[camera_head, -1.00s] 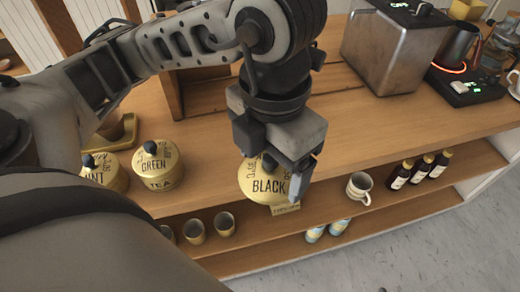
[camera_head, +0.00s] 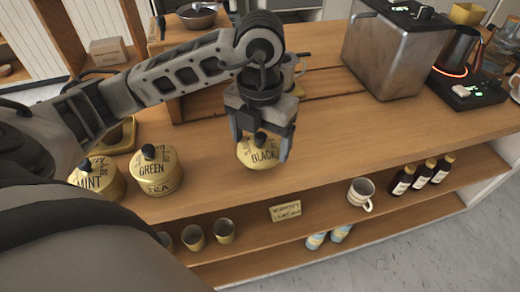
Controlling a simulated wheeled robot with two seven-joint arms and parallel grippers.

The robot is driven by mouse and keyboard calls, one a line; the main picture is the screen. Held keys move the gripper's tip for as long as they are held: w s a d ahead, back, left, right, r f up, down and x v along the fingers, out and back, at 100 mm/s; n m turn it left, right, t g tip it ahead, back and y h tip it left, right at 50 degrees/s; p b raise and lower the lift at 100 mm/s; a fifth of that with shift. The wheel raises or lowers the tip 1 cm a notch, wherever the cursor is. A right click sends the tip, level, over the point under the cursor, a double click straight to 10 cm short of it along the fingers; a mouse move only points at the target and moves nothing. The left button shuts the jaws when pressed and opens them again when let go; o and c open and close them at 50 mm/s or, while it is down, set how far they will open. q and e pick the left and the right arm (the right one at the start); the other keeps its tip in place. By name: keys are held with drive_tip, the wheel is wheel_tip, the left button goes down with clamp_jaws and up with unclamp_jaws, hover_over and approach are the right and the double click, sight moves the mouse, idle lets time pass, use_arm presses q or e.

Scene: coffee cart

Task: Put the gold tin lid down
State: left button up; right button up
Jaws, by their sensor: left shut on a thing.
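The gold tin lid (camera_head: 258,154), marked BLACK and topped with a dark knob, is held by my left gripper (camera_head: 261,140) in the middle of the view. The gripper points down with its two fingers on either side of the lid. My right gripper is not in view.
Gold tins marked GREEN (camera_head: 154,173) and MINT (camera_head: 98,179) stand at the left. A metal machine (camera_head: 392,55) and a kettle (camera_head: 458,50) stand at the back right. The counter (camera_head: 345,130) right of the lid is clear. Cups, a mug (camera_head: 360,192) and bottles sit on the shelf below.

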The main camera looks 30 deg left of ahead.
sight(260, 151)
use_arm(q)
drive_tip(key=shift+w+a+f, duration=0.25)
drive_tip(key=shift+w+f, duration=0.05)
drive_tip(key=shift+f, duration=0.25)
wheel_tip(260, 151, down, 3)
drive_tip(key=shift+w+a+f+p, duration=0.1)
drive_tip(key=shift+w+p, duration=0.05)
drive_tip(key=shift+p, duration=0.25)
drive_tip(key=shift+f+b, duration=0.35)
drive_tip(key=o, duration=0.9)
drive_tip(key=shift+r, duration=0.1)
wheel_tip(260, 151, up, 12)
drive_tip(key=shift+r+p, duration=0.2)
drive_tip(key=shift+p, duration=0.3)
